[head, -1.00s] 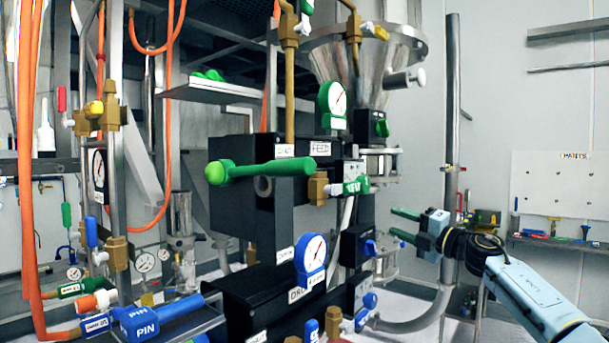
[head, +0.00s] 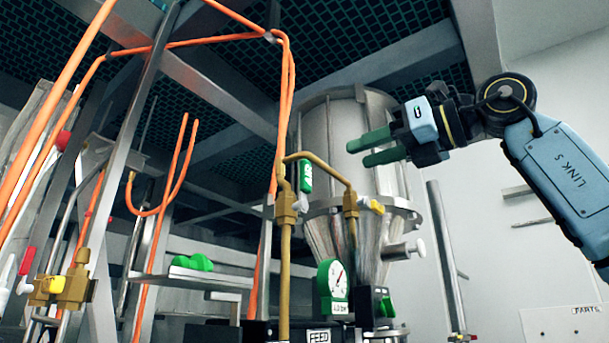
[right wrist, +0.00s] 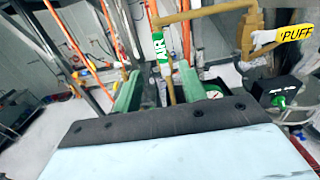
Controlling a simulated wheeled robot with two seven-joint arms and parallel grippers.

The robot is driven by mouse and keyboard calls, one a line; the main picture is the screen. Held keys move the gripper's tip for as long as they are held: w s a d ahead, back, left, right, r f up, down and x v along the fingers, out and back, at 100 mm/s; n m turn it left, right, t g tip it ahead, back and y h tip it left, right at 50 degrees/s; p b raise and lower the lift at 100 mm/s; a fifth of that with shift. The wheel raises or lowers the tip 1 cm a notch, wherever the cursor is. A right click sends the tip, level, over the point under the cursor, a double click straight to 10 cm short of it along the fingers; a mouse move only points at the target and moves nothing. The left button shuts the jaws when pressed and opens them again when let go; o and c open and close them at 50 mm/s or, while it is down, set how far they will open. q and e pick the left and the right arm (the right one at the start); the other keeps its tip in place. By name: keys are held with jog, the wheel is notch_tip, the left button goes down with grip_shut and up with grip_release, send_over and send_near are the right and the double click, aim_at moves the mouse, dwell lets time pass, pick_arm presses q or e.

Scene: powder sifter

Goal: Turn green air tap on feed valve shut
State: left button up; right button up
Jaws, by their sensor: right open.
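The green air tap handle (head: 305,177) is on a brass valve body (head: 287,208) on the brass pipe above the FEED label (head: 319,336). The handle stands upright, roughly in line with the pipe. In the right wrist view the green handle, lettered AIR (right wrist: 160,48), shows beyond my fingertips, close to the gap between them. My right gripper (head: 358,152) is open and empty, its green fingers pointing left. In the head view it is up and right of the tap, apart from it. Its fingers also show in the right wrist view (right wrist: 156,82). My left gripper is out of view.
A yellow tap (head: 371,205), lettered PUFF in the right wrist view (right wrist: 295,33), sits on the pipe's right branch. The steel hopper (head: 335,125) stands behind the pipes. A green-framed gauge (head: 333,287) is below. Orange hoses (head: 285,90) run left of the tap.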

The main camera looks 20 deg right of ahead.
aim_at(309, 172)
jog(key=p+x, duration=0.3)
jog(key=x, duration=0.9)
jog(key=shift+p, duration=0.4)
jog(key=shift+w+a, duration=0.35)
jog(key=shift+w, duration=0.05)
grip_shut()
